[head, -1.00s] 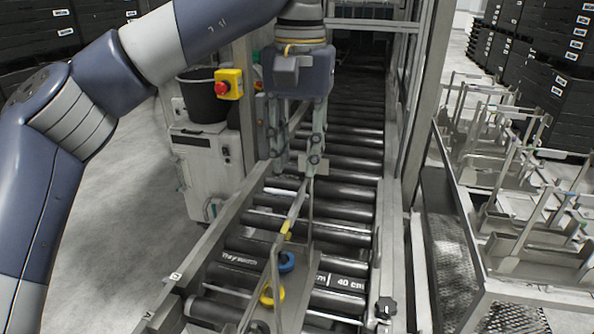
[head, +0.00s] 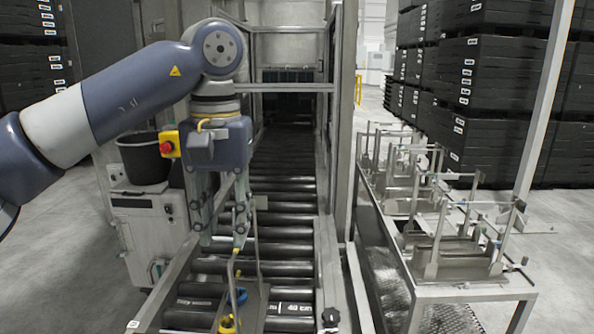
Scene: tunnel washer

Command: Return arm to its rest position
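My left gripper (head: 222,236) hangs from the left arm over the roller conveyor (head: 283,232), fingers pointing down. Its two fingers are spread, with a visible gap between them. A thin metal carrier frame (head: 262,270) with a yellow-marked rod stands on the rollers just below and beside the fingertips. The rod's top overlaps the right finger in the picture, and I cannot tell whether they touch. A blue ring (head: 238,297) and a yellow ring (head: 228,323) are at the frame's lower part. My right gripper is not in view.
A red emergency button on a yellow box (head: 168,144), a black bucket (head: 143,160) and a white cabinet (head: 150,222) stand left of the conveyor. Metal posts and rails flank it. A rack with metal frames (head: 440,290) and stacked black crates (head: 495,90) are at right.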

